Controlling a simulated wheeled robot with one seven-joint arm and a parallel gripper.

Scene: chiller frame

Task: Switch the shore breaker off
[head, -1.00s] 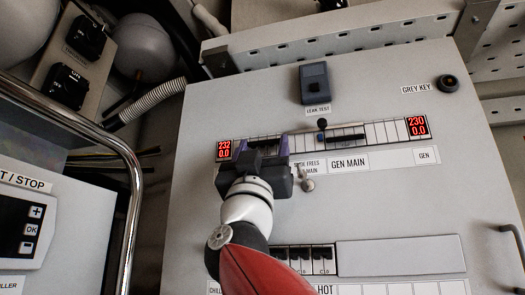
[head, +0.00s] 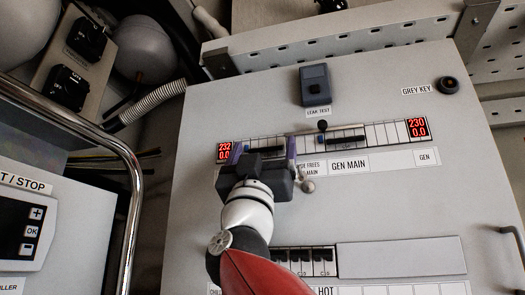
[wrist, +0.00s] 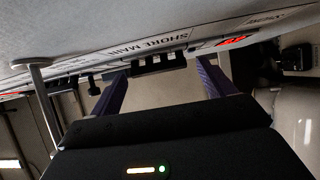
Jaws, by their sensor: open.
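The shore breaker (head: 267,149) is a wide black toggle in the left half of the breaker row on the grey panel. In the wrist view the black toggle bar (wrist: 160,63) shows beside the label SHORE MAIN (wrist: 153,45). My gripper (head: 264,149) is in front of this breaker, with one purple finger to each side of the toggle. In the wrist view my gripper (wrist: 160,82) is open and empty, its fingertips close to the panel. I cannot tell whether they touch it. The toggle's position is unclear, and my gripper covers the label in the head view.
The GEN MAIN breaker (head: 346,138) sits to the right in the same row, with a small dark knob (head: 323,125) between the two. A round metal knob (head: 308,186) sticks out just right of my gripper. Red displays (head: 416,129) end the row. A chrome rail (head: 134,190) stands left.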

